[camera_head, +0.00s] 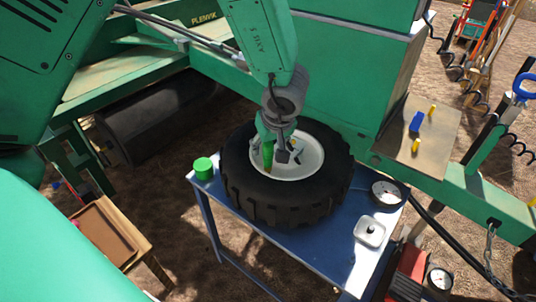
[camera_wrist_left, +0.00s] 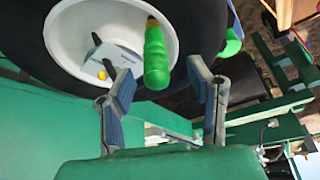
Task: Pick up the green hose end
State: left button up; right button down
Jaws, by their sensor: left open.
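The green hose end (camera_wrist_left: 156,58), a ribbed green grip with a dark tip, shows in the left wrist view in front of the wheel's white rim. In the head view it appears as a green piece (camera_head: 267,157) with an orange-brown end over the rim, partly hidden by my gripper. My left gripper (camera_head: 279,147) points down over the wheel. In the left wrist view its two fingers (camera_wrist_left: 165,78) are apart, with the hose end seen between them, nearer the left finger. I see no contact, and the exact gap is unclear. My right gripper is not in view.
A black tyre (camera_head: 285,207) with a white rim (camera_head: 312,150) lies on a blue table (camera_head: 240,237). A green cylinder (camera_head: 203,168), a round gauge (camera_head: 388,194) and a white square item (camera_head: 370,231) stand around it. Green machinery (camera_head: 335,75) rises close behind.

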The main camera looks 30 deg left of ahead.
aim_at(269, 146)
pick_arm(q)
jog(key=x, duration=0.2)
jog(key=w+b+x, duration=0.1)
jog(key=x, duration=0.1)
jog(key=shift+d+f, duration=0.1)
jog(key=shift+f, duration=0.2)
jog(key=shift+s+r, duration=0.1)
grip_shut()
jog(key=shift+r, duration=0.1)
notch_tip(269, 146, up, 10)
jog(key=p, duration=0.3)
